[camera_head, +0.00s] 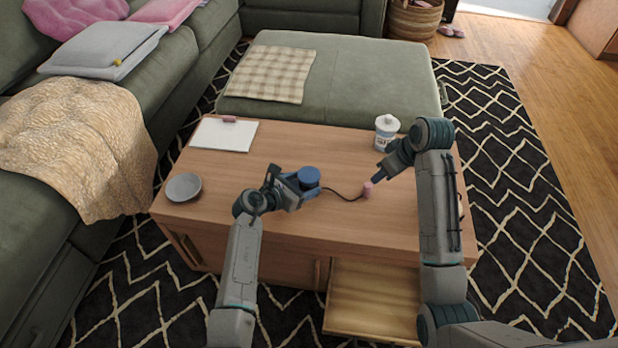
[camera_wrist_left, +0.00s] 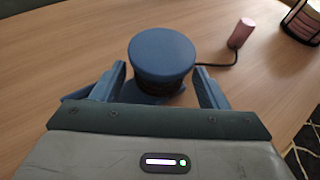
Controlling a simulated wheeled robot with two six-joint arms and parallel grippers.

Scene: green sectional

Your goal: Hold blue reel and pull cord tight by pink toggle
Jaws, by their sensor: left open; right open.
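The blue reel (camera_head: 309,177) stands on the wooden table near its middle. My left gripper (camera_head: 295,184) is open at the reel; in the left wrist view its fingers (camera_wrist_left: 162,88) lie on either side of the reel (camera_wrist_left: 161,58), with gaps showing. A dark cord (camera_head: 345,195) runs from the reel, slack and curved, to the pink toggle (camera_head: 367,189). The toggle also shows at the upper right of the left wrist view (camera_wrist_left: 241,33). My right gripper (camera_head: 381,175) is open, just above and right of the toggle, apart from it. Its fingertips are too small to see clearly.
On the table (camera_head: 260,228) are a grey bowl (camera_head: 184,187) at left, a white clipboard (camera_head: 224,135) at back left, and a white tub (camera_head: 386,132) at back right, close to my right arm. An open drawer (camera_head: 371,300) juts out in front. The table's middle back is clear.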

